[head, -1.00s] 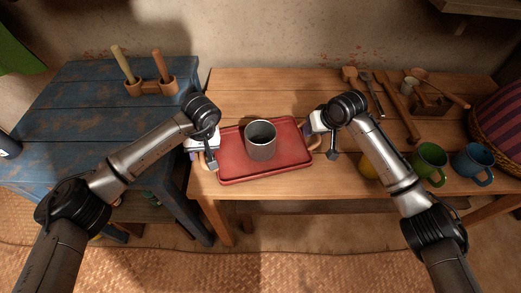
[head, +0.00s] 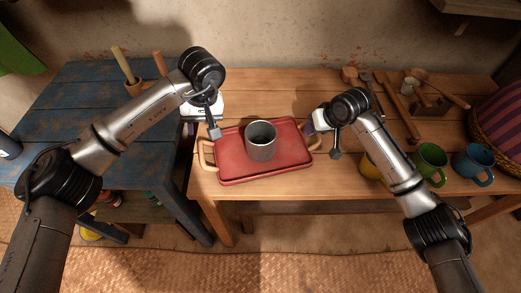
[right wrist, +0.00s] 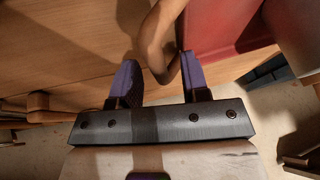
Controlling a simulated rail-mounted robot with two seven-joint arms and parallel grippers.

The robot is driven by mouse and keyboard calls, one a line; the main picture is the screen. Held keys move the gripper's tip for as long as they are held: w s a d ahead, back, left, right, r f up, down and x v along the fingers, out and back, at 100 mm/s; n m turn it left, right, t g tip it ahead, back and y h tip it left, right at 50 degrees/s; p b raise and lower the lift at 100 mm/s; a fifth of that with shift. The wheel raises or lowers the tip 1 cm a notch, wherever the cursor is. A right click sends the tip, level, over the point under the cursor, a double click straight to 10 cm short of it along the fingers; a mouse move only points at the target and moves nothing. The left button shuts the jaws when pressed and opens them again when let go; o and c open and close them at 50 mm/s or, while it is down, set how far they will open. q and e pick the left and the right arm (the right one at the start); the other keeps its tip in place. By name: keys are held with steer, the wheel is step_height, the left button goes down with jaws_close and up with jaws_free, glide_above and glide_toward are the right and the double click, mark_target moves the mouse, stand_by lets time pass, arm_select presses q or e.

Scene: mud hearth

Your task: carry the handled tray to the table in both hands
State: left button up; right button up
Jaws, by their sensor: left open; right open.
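The red tray (head: 285,165) lies flat on the wooden table, a grey metal mug (head: 261,142) upright on it. Its left wooden handle (head: 203,157) is bare and clear of my left gripper (head: 190,128), which is raised behind it, open and empty; its fingertips are mostly hidden. My right gripper (head: 310,128) is open at the tray's right handle (head: 317,141). In the right wrist view the handle (right wrist: 157,40) passes between the open purple fingers (right wrist: 160,80), close to the right finger.
A blue table (head: 75,110) adjoins on the left, with a wooden holder (head: 135,85) at its back. A yellow mug (head: 370,167), green mug (head: 430,160) and blue mug (head: 474,164) stand right of the tray. Wooden utensils (head: 400,105) and a basket (head: 500,125) lie beyond.

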steer(key=v, duration=1)
steer(key=shift+r, duration=0.25)
steer(key=shift+s, duration=0.1)
arm_select(q)
steer(key=shift+s+a+p, duration=0.2)
steer(key=shift+a, duration=1.05)
steer(key=shift+s+a+p, duration=0.15)
steer(key=shift+s+a, duration=0.05)
steer(key=shift+a, duration=1)
arm_select(e)
steer(key=shift+r, duration=0.35)
arm_select(q)
steer(key=shift+r, duration=0.1)
arm_select(e)
steer(key=shift+r, duration=0.1)
arm_select(q)
steer(key=a+p+v, duration=0.1)
steer(key=p+v, duration=0.5)
steer(key=v, duration=0.2)
steer(key=shift+s+a+r, duration=0.15)
steer(key=shift+a+r, duration=0.2)
steer(key=shift+r, duration=0.15)
arm_select(e)
step_height(320, 180, up, 6)
steer(key=shift+r, duration=0.2)
arm_select(q)
steer(key=shift+r+p, duration=0.1)
steer(key=shift+p, duration=0.3)
arm_select(e)
steer(key=shift+d, duration=0.15)
